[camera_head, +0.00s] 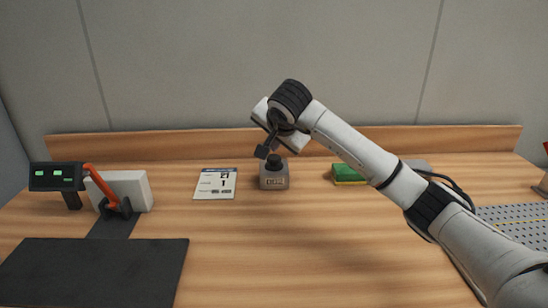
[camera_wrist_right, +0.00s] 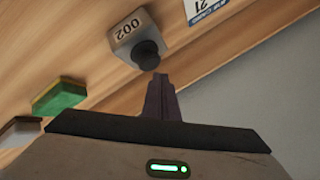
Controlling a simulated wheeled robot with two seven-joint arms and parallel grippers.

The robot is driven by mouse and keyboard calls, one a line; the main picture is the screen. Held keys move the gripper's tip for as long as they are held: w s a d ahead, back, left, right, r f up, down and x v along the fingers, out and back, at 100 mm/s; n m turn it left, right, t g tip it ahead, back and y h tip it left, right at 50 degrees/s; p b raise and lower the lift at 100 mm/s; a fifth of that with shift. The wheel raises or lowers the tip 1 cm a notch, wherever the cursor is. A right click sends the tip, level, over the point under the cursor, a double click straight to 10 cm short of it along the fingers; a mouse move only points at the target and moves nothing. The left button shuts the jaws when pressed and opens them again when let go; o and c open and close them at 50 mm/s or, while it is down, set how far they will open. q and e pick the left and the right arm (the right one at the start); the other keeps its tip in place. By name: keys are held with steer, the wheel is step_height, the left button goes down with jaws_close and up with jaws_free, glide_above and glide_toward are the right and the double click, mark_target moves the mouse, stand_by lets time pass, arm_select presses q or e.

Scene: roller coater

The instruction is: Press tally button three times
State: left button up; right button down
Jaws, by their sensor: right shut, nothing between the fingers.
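The tally counter is a small grey box (camera_head: 274,181) with a black button (camera_head: 274,161) on top, standing near the back middle of the table. In the right wrist view the box (camera_wrist_right: 128,35) carries a display that appears to read 002, and its black button (camera_wrist_right: 146,55) lies just beyond my fingertips. My right gripper (camera_head: 262,151) is shut and empty, close above and slightly left of the button. Its closed fingers (camera_wrist_right: 160,80) point at the button in the wrist view; a small gap seems to show, but contact is hard to judge. My left gripper is out of view.
A printed card (camera_head: 215,184) lies left of the counter. A green and yellow sponge (camera_head: 348,174) is to its right. A device with an orange lever (camera_head: 100,187), a dark display (camera_head: 56,176) and a black mat (camera_head: 95,272) are at left. A perforated grey plate (camera_head: 515,225) is at right.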

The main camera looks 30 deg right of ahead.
mark_target(274, 159)
steer(key=shift+f, duration=0.2)
steer(key=shift+f, duration=0.2)
steer(key=shift+f+b, duration=0.45)
steer(key=shift+f, duration=0.2)
stand_by(1.1)
steer(key=shift+r+p, duration=0.8)
steer(key=shift+r, duration=0.2)
steer(key=shift+r+p, duration=2)
steer(key=shift+r, duration=0.5)
